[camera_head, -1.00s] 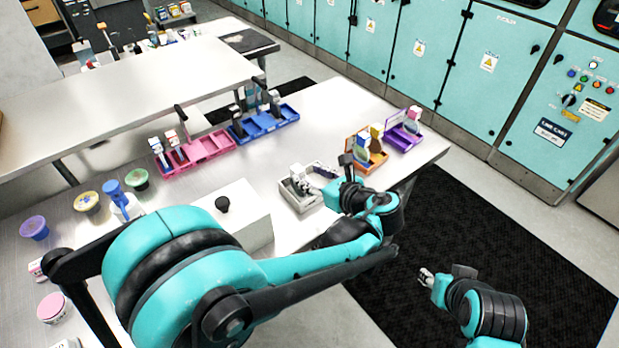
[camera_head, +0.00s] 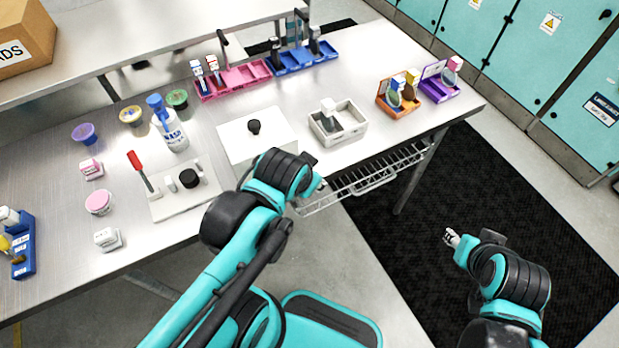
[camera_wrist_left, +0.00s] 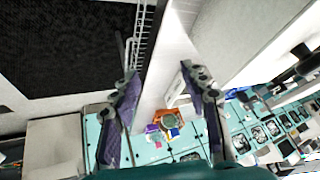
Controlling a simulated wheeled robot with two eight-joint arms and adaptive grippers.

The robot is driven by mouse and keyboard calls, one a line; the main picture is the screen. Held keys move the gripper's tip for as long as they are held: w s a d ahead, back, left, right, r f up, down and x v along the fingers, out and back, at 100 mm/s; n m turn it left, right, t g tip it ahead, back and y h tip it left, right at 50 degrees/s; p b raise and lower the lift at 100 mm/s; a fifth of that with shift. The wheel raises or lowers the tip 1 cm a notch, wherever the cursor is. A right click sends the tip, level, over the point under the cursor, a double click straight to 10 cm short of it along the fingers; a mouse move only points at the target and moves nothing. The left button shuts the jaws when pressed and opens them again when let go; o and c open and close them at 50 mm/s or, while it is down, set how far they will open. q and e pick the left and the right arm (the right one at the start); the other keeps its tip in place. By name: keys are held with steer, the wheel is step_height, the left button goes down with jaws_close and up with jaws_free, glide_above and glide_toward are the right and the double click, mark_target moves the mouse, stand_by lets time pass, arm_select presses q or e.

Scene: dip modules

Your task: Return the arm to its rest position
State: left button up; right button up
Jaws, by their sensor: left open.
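My left arm (camera_head: 240,240) comes up from the bottom of the head view. Its wrist is bent beside the table's front edge, in front of the white box. My left gripper is mostly hidden behind the wrist there. In the left wrist view the left gripper (camera_wrist_left: 160,72) is open, with its two purple-padded fingers apart and nothing between them. My right arm's end (camera_head: 452,238) is at the lower right over the black mat; its fingers are too small to read.
A white box (camera_head: 232,138) with a black knob, a pale tray (camera_head: 355,133), and orange (camera_head: 384,104) and purple (camera_head: 432,90) holders stand on the table. A wire rack (camera_head: 370,172) juts below its front edge. The black mat (camera_head: 480,180) floor is clear.

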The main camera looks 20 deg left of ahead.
arm_select(q)
steer(key=n, duration=0.1)
steer(key=s+n, duration=0.1)
steer(key=shift+s+d+n+t+h, duration=0.1)
steer(key=shift+d+n+t+h, duration=0.2)
steer(key=shift+d+n+h, duration=0.1)
